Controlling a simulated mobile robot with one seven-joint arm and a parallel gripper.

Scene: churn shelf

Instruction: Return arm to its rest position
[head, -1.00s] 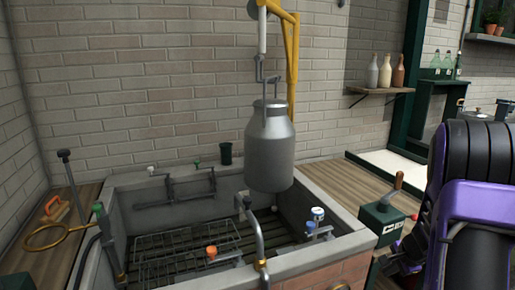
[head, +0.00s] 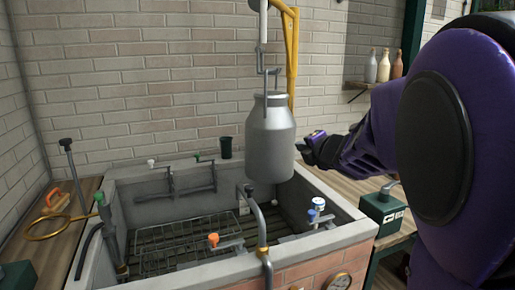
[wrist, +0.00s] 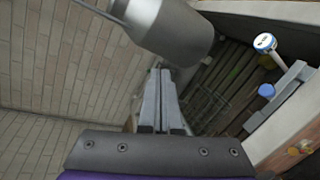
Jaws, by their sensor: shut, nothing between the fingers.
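My purple and black arm (head: 450,140) fills the right side of the head view and reaches left toward the hanging can. My gripper (wrist: 160,72) shows in the wrist view with its two fingers together and nothing between them. A grey metal milk can (head: 270,140) hangs from a hook on a yellow hoist (head: 291,60), above the stone sink. The end of my arm is just right of the can in the head view; I cannot tell whether they touch. The can also shows in the wrist view (wrist: 165,25), beyond the fingertips.
The stone sink (head: 330,243) holds a wire rack (head: 185,238), with taps and blue and orange knobs around it. A green box with a crank (head: 383,208) stands right of it. Bottles (head: 384,66) stand on a wall shelf. A brick wall closes the back.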

